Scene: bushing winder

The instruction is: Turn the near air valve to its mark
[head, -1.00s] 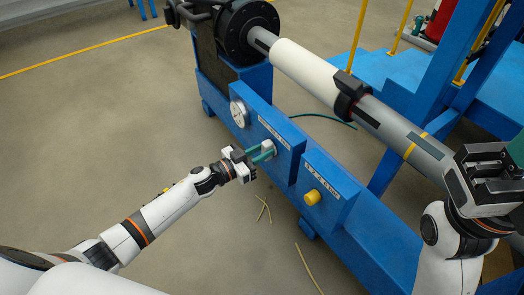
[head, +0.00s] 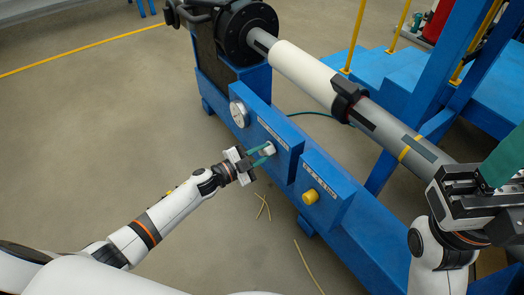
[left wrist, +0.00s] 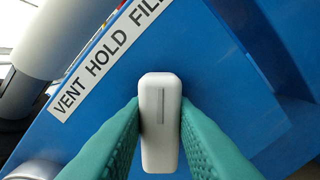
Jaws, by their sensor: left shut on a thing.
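The white valve handle (head: 268,149) sits on the front of a blue panel. In the left wrist view the handle (left wrist: 161,120) is a long white bar with a grey groove, upright in the picture. The label strip (left wrist: 100,62) beside it reads VENT HOLD FILL and runs at a slant. My left gripper (head: 263,154) is shut on the handle, with a teal finger against each side. In the left wrist view, the gripper (left wrist: 160,130) covers part of the blue face. My right gripper (head: 490,180) is at the right edge, partly out of view, away from the valve.
A yellow knob (head: 311,196) is on a second labelled panel to the right. A long roller (head: 305,70) runs above. Thin strips (head: 262,207) lie on the otherwise open floor.

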